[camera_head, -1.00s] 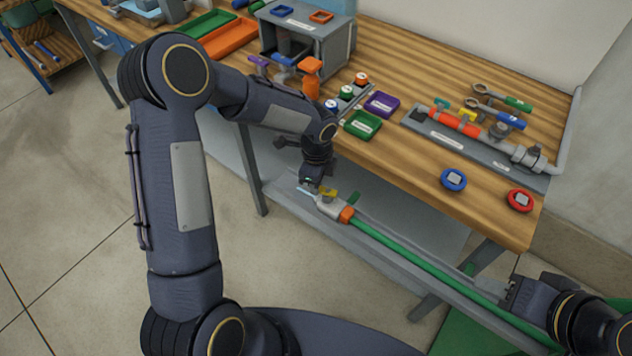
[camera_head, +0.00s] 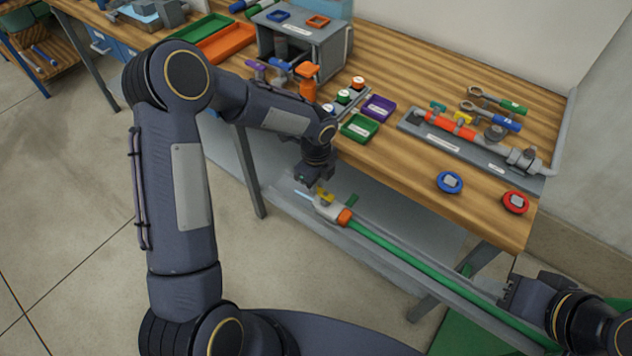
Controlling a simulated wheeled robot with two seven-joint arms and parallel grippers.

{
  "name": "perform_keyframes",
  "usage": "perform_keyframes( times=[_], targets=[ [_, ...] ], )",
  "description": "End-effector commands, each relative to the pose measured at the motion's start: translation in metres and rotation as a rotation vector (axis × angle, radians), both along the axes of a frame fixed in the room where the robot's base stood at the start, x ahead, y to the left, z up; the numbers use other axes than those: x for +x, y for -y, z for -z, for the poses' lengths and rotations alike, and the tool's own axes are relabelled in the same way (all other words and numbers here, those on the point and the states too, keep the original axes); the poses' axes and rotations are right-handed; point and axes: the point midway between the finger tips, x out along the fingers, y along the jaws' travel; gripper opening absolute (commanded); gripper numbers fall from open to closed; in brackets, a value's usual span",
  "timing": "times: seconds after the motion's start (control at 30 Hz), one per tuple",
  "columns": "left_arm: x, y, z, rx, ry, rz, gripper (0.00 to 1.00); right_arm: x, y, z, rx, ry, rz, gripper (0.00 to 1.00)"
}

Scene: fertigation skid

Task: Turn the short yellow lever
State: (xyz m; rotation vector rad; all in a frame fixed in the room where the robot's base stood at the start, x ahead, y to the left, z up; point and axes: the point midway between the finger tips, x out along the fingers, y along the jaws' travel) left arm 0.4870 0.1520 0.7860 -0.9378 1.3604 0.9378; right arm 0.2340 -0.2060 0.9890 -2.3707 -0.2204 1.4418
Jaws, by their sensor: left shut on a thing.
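A short yellow lever (camera_head: 326,197) sits on the pale grey valve body (camera_head: 325,209) at the left end of the green pipe, in front of the bench and below its top. My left gripper (camera_head: 318,189) points down at this lever and is shut on it; its fingertips are small and partly hidden by my own wrist. A green lever (camera_head: 352,200) stands just right of the yellow one. My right gripper (camera_head: 507,292) is at the lower right, apart from the valve; its finger opening cannot be made out.
The green pipe (camera_head: 420,261) runs from an orange collar (camera_head: 344,217) to the lower right. The wooden bench top (camera_head: 410,183) is close behind, with a green tray (camera_head: 360,127), a purple tray (camera_head: 379,107), an orange-bodied valve assembly (camera_head: 450,125), and blue (camera_head: 450,182) and red (camera_head: 516,202) rings.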

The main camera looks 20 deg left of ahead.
Motion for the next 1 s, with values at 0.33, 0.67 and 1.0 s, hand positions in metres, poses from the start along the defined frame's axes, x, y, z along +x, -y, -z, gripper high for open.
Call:
perform_keyframes(
  times=[0.33,0.67,1.0],
  targets=[
    [0.000,0.000,-0.001,0.000,0.002,0.002,0.40,0.000,0.000,0.000,0.000,0.000,0.000,0.38],
    [0.001,0.000,-0.010,0.001,0.004,0.000,0.40,0.000,0.000,0.000,0.000,0.000,0.000,0.38],
    [0.001,0.000,-0.065,0.000,0.006,0.001,0.40,0.000,0.000,0.000,0.000,0.000,0.000,0.38]
  ],
)
